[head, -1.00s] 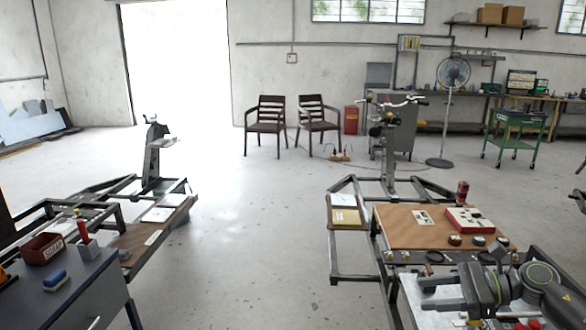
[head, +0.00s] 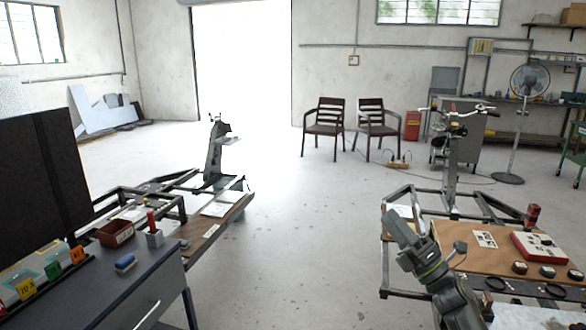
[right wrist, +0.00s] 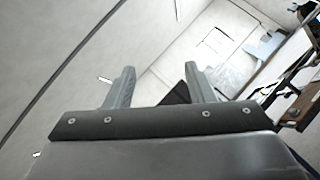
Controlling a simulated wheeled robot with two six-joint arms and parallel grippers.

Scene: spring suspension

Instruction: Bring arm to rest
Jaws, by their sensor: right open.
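My right arm rises from the lower right in the head view, in front of the wooden-topped bench (head: 480,257). Its dark grey gripper end (head: 398,228) points up and to the left, over the bench's left edge. The right wrist view shows the right gripper (right wrist: 158,80) with its two grey fingers well apart. Nothing is between the fingers; behind them are pale wall and floor. My left gripper is not in the head view.
A dark workbench (head: 150,290) with a red-brown bin (head: 115,233) and a blue block (head: 125,263) stands at left. A red-and-white box (head: 540,247) and small round parts lie on the right bench. The floor (head: 290,240) between is clear. Two chairs (head: 325,125) stand behind.

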